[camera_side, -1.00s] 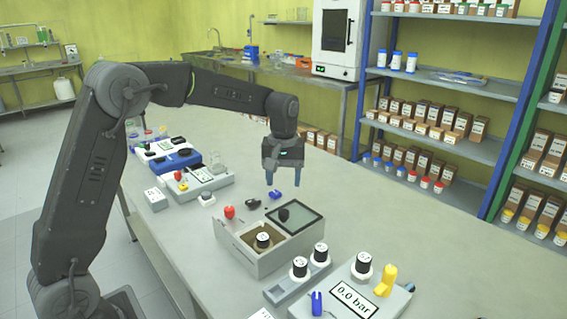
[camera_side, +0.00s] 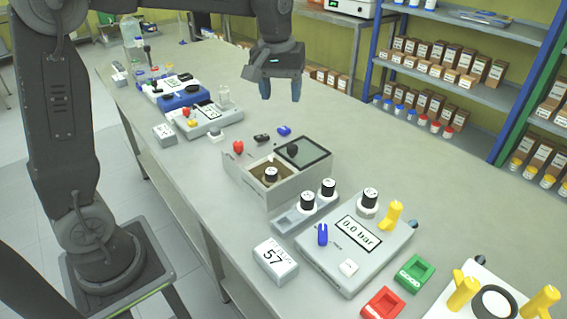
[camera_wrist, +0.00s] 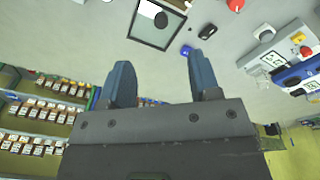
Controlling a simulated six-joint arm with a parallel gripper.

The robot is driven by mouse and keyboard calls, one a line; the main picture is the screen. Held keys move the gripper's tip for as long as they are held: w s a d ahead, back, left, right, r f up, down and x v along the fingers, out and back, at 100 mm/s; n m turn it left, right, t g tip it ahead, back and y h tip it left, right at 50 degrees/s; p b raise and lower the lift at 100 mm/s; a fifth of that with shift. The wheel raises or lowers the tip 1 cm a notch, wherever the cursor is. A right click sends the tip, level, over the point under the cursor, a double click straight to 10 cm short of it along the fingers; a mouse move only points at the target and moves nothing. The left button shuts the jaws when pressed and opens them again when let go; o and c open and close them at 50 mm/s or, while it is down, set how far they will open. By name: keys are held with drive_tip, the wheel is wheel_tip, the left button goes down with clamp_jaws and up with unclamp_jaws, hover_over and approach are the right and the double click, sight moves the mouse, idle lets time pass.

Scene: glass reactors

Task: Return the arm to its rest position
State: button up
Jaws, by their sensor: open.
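My gripper (camera_side: 281,90) hangs in the air above the table (camera_side: 400,170), beyond the grey box with the dark glass lid. Its two blue fingers point down, apart, with nothing between them. In the wrist view my gripper (camera_wrist: 163,82) also shows open and empty. No object touches the fingers.
The grey box (camera_side: 285,190) holds a black-capped vial (camera_side: 271,175). Near it lie a red piece (camera_side: 238,147), a black piece (camera_side: 262,138) and a blue piece (camera_side: 284,130). A pressure unit (camera_side: 375,262) reads 0.0 bar at the front. Shelves (camera_side: 490,50) stand behind.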

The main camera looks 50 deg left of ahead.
drive_tip(key=s+d+f+m+t, duration=0.1)
drive_tip(key=s+d+m+t, duration=0.1)
drive_tip(key=s, duration=0.9)
drive_tip(key=s+d+f+m+t, duration=0.1)
drive_tip(key=s+m, duration=0.4)
drive_tip(key=s, duration=0.5)
drive_tip(key=shift+s+d+t, duration=0.4)
drive_tip(key=shift+d+t, duration=0.3)
drive_tip(key=shift+d, duration=0.25)
